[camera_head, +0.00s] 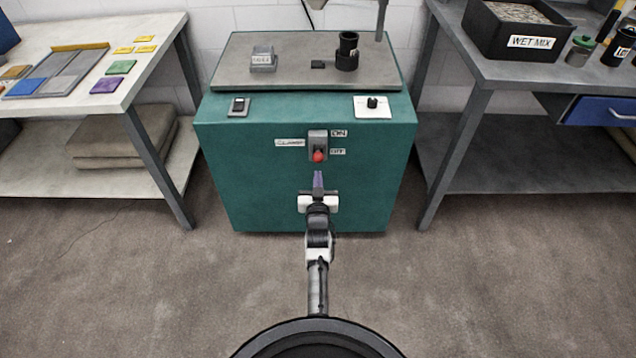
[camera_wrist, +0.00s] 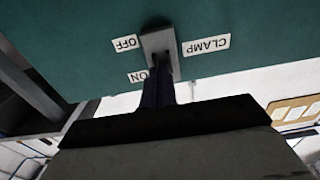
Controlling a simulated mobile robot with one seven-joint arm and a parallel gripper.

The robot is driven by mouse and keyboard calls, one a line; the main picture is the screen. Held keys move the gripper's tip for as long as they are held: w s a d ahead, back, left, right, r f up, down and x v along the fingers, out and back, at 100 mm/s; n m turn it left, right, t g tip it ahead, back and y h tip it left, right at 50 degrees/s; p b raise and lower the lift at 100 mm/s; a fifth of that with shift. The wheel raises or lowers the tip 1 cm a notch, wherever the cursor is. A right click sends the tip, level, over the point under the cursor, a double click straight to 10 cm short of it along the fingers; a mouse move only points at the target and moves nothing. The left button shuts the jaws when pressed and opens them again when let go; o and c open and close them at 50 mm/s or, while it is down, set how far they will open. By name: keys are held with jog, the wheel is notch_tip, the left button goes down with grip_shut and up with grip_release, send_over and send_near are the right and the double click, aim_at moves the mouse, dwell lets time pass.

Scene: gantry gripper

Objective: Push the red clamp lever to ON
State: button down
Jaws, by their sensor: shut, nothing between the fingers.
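The red clamp lever (camera_head: 319,156) sits on a grey switch plate (camera_head: 318,138) on the front of the teal machine. It is at the lower end, beside the OFF label (camera_head: 338,152); the ON label (camera_head: 338,133) is above. My gripper (camera_head: 318,174) is shut and empty, its fingertips just below the lever in the head view. I cannot tell whether they touch it. The wrist view is upside down: my gripper (camera_wrist: 158,80) overlaps the switch plate (camera_wrist: 158,42), and the red lever is not visible there.
The machine (camera_head: 250,180) stands between a left table (camera_head: 150,75) and a right bench (camera_head: 520,72). A CLAMP label (camera_head: 290,142) is left of the switch plate. A black switch (camera_head: 239,106) and a knob (camera_head: 372,102) are on the machine's upper ledge. The floor in front is clear.

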jog(key=s+p, duration=0.2)
jog(key=s, duration=0.4)
jog(key=shift+s, duration=0.25)
dwell(0.4)
